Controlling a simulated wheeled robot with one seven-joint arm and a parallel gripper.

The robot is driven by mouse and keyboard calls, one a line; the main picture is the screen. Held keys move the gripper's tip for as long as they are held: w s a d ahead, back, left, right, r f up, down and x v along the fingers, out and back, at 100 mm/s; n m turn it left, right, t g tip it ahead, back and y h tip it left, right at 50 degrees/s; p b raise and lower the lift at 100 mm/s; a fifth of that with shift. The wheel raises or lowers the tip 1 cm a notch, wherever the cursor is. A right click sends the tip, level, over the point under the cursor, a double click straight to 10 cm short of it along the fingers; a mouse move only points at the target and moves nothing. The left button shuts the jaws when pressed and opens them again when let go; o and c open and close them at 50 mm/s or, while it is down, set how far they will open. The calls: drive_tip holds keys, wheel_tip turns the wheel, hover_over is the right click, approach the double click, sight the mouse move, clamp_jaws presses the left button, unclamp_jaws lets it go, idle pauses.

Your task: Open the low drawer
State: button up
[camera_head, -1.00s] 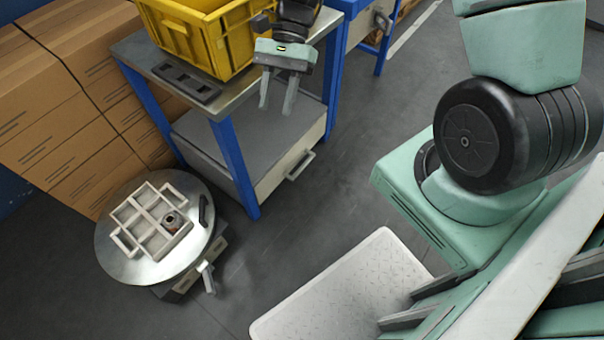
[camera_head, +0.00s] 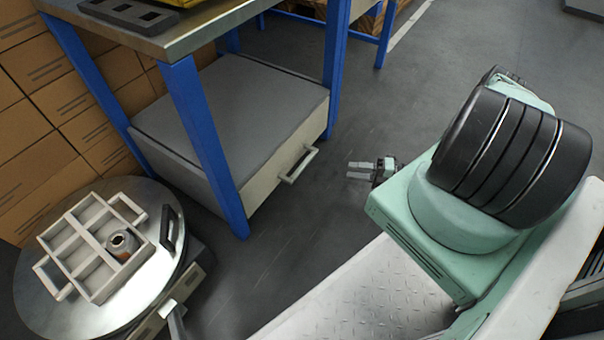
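The low drawer (camera_head: 265,180) is a pale grey front under the blue-legged workbench, and it looks shut. Its bar handle (camera_head: 300,164) sticks out from the middle of the front. My gripper (camera_head: 358,170) is small in view to the right of the handle, apart from it. Its two fingers point left toward the handle, with a narrow gap seeming to show between them. Nothing shows between the fingers. The rest of my arm is largely hidden behind my large green and black links.
A round metal table (camera_head: 50,305) at lower left carries a grey compartment tray (camera_head: 82,240) with a small part in it. A blue bench leg (camera_head: 205,150) stands left of the drawer front. Cardboard boxes (camera_head: 30,90) stack at left. The floor right of the drawer is clear.

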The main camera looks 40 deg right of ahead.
drive_tip(key=f, duration=0.1)
drive_tip(key=b, duration=0.5)
approach(306, 166)
drive_tip(key=shift+m+t, duration=0.3)
drive_tip(key=x, duration=0.9)
drive_tip(key=shift+a+f, duration=0.15)
drive_tip(key=shift+f, duration=0.25)
drive_tip(key=shift+w+a+r+h, duration=0.15)
drive_tip(key=shift+w+a+h, duration=0.15)
drive_tip(key=shift+w+a, duration=0.3)
clamp_jaws()
